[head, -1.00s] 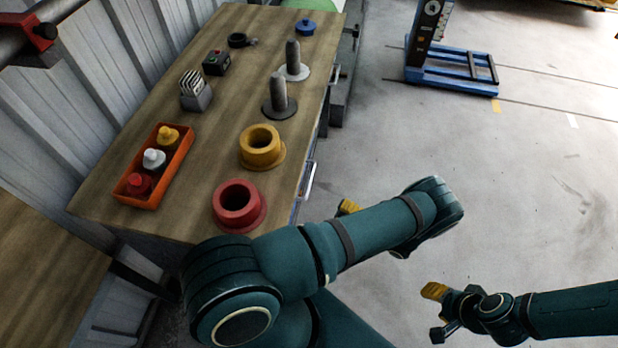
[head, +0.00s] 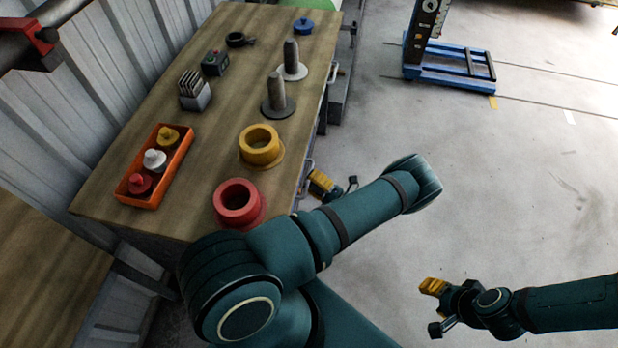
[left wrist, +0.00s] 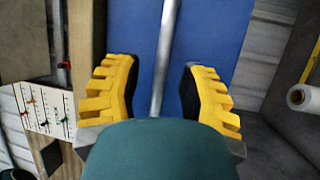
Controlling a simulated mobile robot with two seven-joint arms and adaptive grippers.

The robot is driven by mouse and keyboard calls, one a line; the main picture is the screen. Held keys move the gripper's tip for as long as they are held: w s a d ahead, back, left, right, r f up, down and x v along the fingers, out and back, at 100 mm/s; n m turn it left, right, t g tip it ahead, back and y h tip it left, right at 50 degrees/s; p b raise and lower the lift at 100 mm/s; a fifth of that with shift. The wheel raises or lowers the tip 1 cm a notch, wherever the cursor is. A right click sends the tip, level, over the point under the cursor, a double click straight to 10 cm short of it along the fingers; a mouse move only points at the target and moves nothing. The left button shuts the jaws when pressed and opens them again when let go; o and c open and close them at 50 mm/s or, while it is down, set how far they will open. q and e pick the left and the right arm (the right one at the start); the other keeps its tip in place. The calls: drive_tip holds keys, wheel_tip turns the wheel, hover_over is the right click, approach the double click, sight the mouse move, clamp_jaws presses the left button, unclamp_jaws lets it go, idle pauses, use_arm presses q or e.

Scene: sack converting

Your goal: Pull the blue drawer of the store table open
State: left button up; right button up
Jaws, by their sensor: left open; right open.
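The store table (head: 219,128) is the long wooden-topped table at the left of the head view. In the left wrist view the blue drawer (left wrist: 215,35) fills the middle, with a silver bar handle (left wrist: 165,50) running across its front. My left gripper (head: 322,185) is at the table's right side by the handle. In the left wrist view it is open, with one yellow finger on each side of the handle and gaps between. My right gripper (head: 436,306) is open and empty over the floor. My left arm hides part of the table's near side.
A blue stand (head: 450,65) is on the floor at the back. The floor to the right is clear.

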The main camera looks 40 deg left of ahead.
use_arm(q)
drive_tip(key=shift+a+r, duration=0.1)
drive_tip(key=shift+a, duration=0.4)
clamp_jaws()
drive_tip(key=shift+d, duration=0.1)
